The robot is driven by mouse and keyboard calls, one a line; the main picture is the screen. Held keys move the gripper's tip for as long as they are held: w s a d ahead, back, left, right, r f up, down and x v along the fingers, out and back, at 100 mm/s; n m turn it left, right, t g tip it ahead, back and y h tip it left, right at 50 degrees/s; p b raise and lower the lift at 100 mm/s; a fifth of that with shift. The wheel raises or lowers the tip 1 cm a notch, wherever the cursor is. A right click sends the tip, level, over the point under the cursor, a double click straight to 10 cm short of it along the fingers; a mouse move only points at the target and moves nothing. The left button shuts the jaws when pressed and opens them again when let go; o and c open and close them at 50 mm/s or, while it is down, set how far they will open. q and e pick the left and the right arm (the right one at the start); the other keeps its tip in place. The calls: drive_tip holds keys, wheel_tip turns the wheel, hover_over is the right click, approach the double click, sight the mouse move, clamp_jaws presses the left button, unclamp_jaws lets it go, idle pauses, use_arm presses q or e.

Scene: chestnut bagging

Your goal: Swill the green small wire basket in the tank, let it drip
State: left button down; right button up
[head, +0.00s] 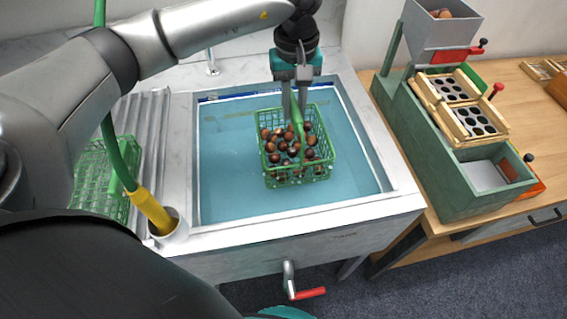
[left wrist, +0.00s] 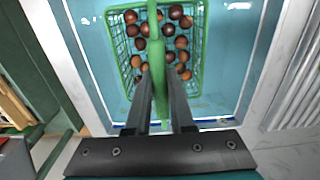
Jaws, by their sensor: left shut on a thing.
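The green small wire basket (head: 326,168) holds several brown chestnuts (head: 290,146) and is in the tank (head: 230,160), which is filled with blue water. My left gripper (head: 296,118) is above the basket, shut on its green handle. The left wrist view shows the handle (left wrist: 154,60) between the two fingers (left wrist: 163,75), with the chestnuts below. The basket looks level. I cannot tell how deep its bottom sits in the water. My right gripper does not show.
Another green wire basket (head: 92,190) is on the ribbed drainer (head: 150,135) left of the tank. A yellow-handled tool (head: 150,210) stands in a holder at the tank's front left corner. A green machine (head: 440,150) with a hopper stands on the wooden table at right.

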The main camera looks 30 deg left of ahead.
use_arm(q)
drive_tip(key=shift+r+p, duration=1.5)
drive_tip(key=shift+r, duration=1.4)
idle(1.9)
idle(2.2)
